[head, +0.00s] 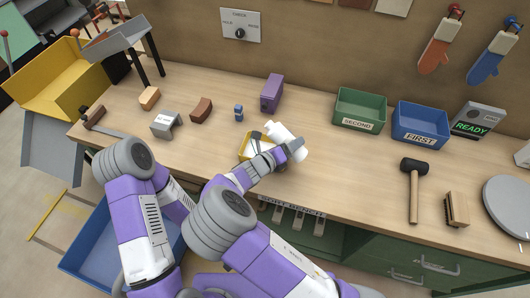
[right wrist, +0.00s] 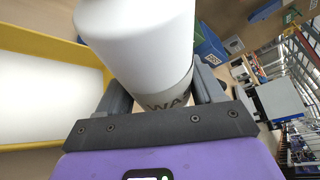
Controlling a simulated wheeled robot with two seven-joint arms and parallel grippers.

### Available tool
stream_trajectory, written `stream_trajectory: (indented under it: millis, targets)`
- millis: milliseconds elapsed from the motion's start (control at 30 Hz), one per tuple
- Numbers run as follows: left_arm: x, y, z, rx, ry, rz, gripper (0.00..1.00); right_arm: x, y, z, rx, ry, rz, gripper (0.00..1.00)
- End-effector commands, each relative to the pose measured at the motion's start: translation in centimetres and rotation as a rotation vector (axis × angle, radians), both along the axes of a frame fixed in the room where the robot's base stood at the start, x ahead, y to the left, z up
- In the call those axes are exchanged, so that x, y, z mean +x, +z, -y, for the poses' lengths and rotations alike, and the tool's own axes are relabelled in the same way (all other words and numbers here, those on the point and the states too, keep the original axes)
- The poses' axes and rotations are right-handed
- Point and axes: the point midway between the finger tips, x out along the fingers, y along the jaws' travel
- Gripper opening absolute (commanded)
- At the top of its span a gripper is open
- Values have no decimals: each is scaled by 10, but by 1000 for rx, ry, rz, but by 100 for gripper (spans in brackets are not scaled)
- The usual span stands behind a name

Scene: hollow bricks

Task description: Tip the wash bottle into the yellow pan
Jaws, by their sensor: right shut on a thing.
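The wash bottle (head: 284,134) is white with a grey lettered label band. My right gripper (head: 279,153) is shut on it. In the right wrist view the bottle (right wrist: 140,40) sits between the two fingers (right wrist: 160,98), and part of its label shows. In the head view the bottle is tilted, with its upper left end beside and partly over the yellow pan (head: 243,147). The pan stands on the bench, mostly hidden by my right gripper and the bottle. Its yellow rim (right wrist: 60,38) and white inside show in the right wrist view. My left gripper is hidden; only the left arm shows.
A purple block (head: 271,92) stands behind the bottle. A small blue piece (head: 239,113), a brown curved block (head: 201,110) and a grey block (head: 167,124) lie left. Green (head: 361,109) and blue (head: 420,123) bins, a mallet (head: 413,172) and a brush (head: 456,210) are right.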

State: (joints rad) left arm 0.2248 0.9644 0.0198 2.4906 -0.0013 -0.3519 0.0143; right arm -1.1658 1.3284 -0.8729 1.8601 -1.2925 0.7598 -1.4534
Motion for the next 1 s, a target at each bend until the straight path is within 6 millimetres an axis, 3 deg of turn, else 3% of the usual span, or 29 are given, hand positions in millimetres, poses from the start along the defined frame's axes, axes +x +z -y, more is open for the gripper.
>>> stream_trajectory:
  millis: [367, 1000]
  targets:
    - [0, 12, 0, 0, 0, 0, 66, -1, 1, 2, -42, -1, -21, 18]
    - [0, 11, 0, 0, 0, 0, 66, -1, -1, 3, -47, -1, -22, 18]
